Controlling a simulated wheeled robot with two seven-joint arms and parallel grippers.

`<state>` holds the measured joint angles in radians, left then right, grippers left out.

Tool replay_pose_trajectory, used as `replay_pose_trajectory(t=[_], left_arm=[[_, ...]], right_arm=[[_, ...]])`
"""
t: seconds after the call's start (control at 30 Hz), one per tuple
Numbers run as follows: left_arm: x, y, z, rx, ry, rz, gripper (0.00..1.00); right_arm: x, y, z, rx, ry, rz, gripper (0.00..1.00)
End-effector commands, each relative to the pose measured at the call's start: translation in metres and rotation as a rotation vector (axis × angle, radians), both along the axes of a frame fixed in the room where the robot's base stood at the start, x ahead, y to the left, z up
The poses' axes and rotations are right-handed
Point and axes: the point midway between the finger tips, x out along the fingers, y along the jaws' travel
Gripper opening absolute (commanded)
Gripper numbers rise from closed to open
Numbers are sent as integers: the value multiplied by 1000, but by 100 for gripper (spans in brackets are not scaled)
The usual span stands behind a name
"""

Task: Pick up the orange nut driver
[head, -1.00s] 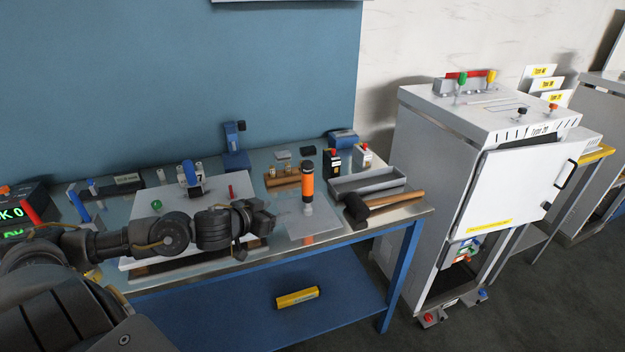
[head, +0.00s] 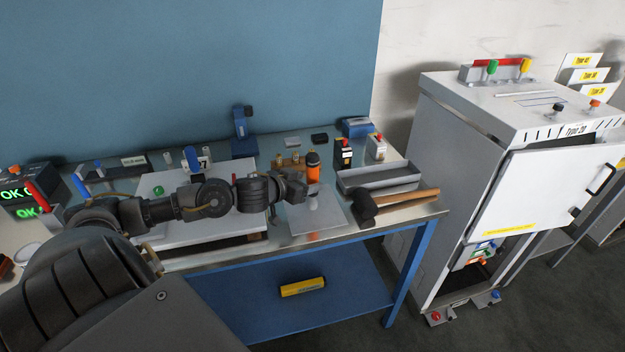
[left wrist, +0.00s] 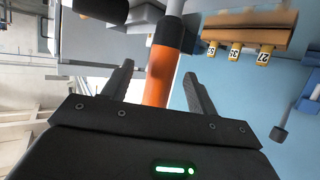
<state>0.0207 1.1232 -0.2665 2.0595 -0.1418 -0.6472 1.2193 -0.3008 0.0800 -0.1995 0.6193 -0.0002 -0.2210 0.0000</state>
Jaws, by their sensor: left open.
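The orange nut driver (head: 313,174) stands upright over a grey plate (head: 318,216) on the bench, with a dark cap at its top. My left gripper (head: 301,186) is right beside its handle in the head view and hides part of it. In the left wrist view, the orange handle (left wrist: 160,72) shows between the two spread fingers of my left gripper (left wrist: 158,80). The jaws are open. Whether a finger touches the handle I cannot tell. My right gripper is not in view.
A black-headed mallet (head: 367,208) and a grey tray (head: 380,178) lie to the right of the driver. A wooden block with numbered tags (left wrist: 248,32) is close by. A white board (head: 170,228) lies under my left arm. A white cabinet (head: 465,180) stands right of the bench.

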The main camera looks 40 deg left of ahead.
Motion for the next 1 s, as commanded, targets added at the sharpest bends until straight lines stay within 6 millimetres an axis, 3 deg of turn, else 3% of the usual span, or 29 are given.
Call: replay_pose_trajectory(t=[0.1, 0.27, 0.63, 0.9, 1.0], left_arm=[[6, -1, -2, -1, 0, -2, 58], [9, -2, -3, 0, 1, -3, 58], [51, 2, -20, -2, 0, -1, 58], [54, 2, -24, 1, 1, -3, 58], [54, 2, -24, 1, 1, -3, 48]], right_arm=[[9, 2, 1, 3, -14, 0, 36], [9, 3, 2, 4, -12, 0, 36], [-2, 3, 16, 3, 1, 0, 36], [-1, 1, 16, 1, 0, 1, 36], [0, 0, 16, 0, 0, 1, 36]])
